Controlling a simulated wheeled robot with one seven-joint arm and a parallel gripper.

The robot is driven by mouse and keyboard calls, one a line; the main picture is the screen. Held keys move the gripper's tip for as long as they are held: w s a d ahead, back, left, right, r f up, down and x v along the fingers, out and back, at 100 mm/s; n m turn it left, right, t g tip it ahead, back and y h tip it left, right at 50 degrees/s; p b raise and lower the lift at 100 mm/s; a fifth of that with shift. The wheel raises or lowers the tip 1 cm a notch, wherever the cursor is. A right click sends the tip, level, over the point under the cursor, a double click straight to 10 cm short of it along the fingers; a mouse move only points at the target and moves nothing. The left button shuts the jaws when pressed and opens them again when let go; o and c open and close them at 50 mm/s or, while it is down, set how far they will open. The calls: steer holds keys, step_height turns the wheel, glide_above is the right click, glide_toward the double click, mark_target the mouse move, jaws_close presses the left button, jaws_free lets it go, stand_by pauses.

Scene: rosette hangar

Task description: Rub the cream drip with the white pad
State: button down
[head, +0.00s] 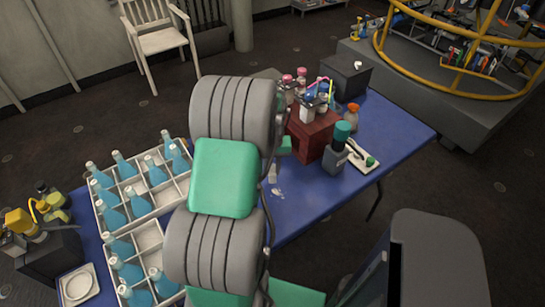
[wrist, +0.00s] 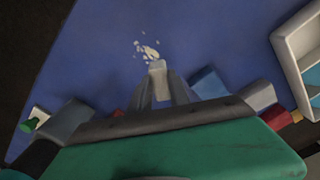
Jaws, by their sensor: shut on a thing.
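The cream drip (wrist: 148,50) is a patch of pale, broken flecks on the blue table (wrist: 105,40). It also shows in the head view (head: 278,193). My gripper (wrist: 162,92) is shut on the white pad (wrist: 157,68), a small pale block sticking out beyond the fingertips. In the wrist view the pad's end lies just short of the drip, close to its edge. I cannot tell whether the pad touches the table. In the head view the pad (head: 272,174) shows beside my arm, just above the drip; my arm hides most of the gripper.
A white crate (head: 168,208) of blue bottles stands left of the drip. A dark red box (head: 313,135), a grey bottle with a teal cap (head: 336,155) and a small white tray (head: 355,163) stand to the right. The table is clear just right of the drip.

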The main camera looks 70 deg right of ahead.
steer(key=shift+a+r+p, duration=0.1)
steer(key=shift+r+p, duration=0.95)
steer(key=shift+r, duration=0.95)
